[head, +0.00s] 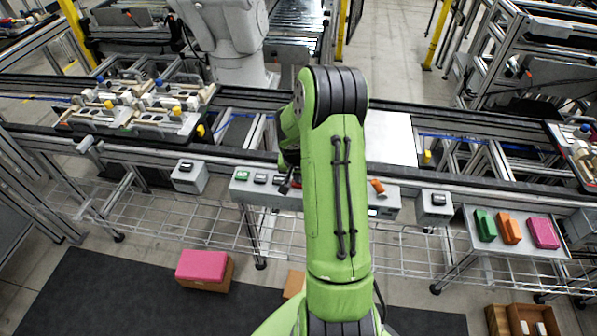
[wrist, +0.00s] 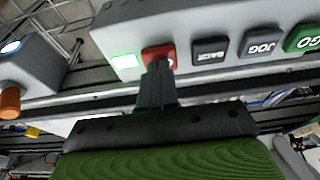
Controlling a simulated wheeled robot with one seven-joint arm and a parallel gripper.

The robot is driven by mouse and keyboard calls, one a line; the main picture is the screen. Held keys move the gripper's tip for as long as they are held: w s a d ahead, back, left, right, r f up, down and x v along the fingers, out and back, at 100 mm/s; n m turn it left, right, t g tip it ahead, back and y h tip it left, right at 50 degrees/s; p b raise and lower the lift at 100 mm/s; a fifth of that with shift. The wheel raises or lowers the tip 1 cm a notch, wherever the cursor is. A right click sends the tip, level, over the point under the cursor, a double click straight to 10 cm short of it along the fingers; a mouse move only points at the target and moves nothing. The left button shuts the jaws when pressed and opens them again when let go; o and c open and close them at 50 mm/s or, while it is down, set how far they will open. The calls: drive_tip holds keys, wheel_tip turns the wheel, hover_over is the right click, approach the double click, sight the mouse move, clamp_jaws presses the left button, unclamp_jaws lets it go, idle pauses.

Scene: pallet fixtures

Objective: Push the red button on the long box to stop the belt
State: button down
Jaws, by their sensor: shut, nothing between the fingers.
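The long grey box (head: 247,190) runs along the front of the conveyor, partly hidden behind my arm. In the wrist view the long box (wrist: 215,25) appears upside down, with a red button (wrist: 151,52) between a lit green square (wrist: 125,61) and a black BACK button (wrist: 210,50). A JOG button (wrist: 262,43) and a green GO button (wrist: 302,39) follow to the right. My gripper (wrist: 158,66) is shut and empty, its tip overlapping the red button's edge. I cannot tell whether it touches. In the head view my gripper (head: 286,186) is at the box, mostly behind my arm.
An orange knob (head: 377,186) sticks up near the box's right end. Small grey boxes with black buttons stand left (head: 188,178) and right (head: 434,207). A fixture pallet (head: 130,112) sits on the conveyor at left. Green, orange and pink pieces (head: 509,228) lie on a shelf at right.

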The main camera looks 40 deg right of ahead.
drive_tip(key=shift+f+b, duration=0.65)
drive_tip(key=shift+b, duration=0.05)
drive_tip(key=shift+s+a+f+b, duration=0.15)
drive_tip(key=shift+f+b, duration=0.1)
drive_tip(key=shift+b, duration=0.15)
drive_tip(key=shift+s+f, duration=0.1)
drive_tip(key=shift+s, duration=0.1)
drive_tip(key=r+p, duration=0.1)
drive_tip(key=r, duration=0.1)
drive_tip(key=r+p, duration=0.1)
drive_tip(key=r, duration=0.1)
drive_tip(key=r+p, duration=0.1)
drive_tip(key=r, duration=0.1)
drive_tip(key=shift+w, duration=0.3)
drive_tip(key=v, duration=0.9)
drive_tip(key=shift+p, duration=0.35)
